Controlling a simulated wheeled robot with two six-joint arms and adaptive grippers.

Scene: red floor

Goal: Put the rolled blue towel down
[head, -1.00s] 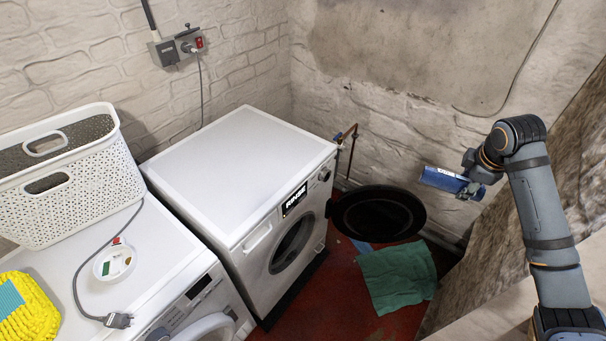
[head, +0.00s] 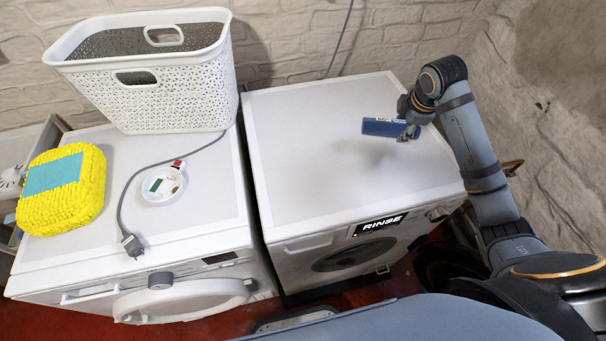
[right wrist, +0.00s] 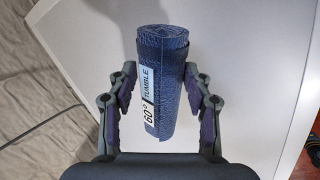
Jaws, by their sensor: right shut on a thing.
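The rolled blue towel (head: 380,127) is held level over the white top of the right-hand washing machine (head: 310,130), whose display reads RINSE. A soft shadow lies on the top below the towel, so it seems to hang a little above it. My right gripper (head: 406,131) is shut on the towel near its right end. In the right wrist view the towel (right wrist: 174,70) sits between the two fingers and carries a label reading 60° TUMBLE. My left gripper is not in view.
The left-hand machine (head: 100,255) bears a white basket (head: 180,100), a yellow bundle with a teal patch (head: 60,190), a round white dish (head: 163,186) and a grey cable with a plug (head: 130,240). The RINSE machine's top is otherwise clear. A brick wall stands behind.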

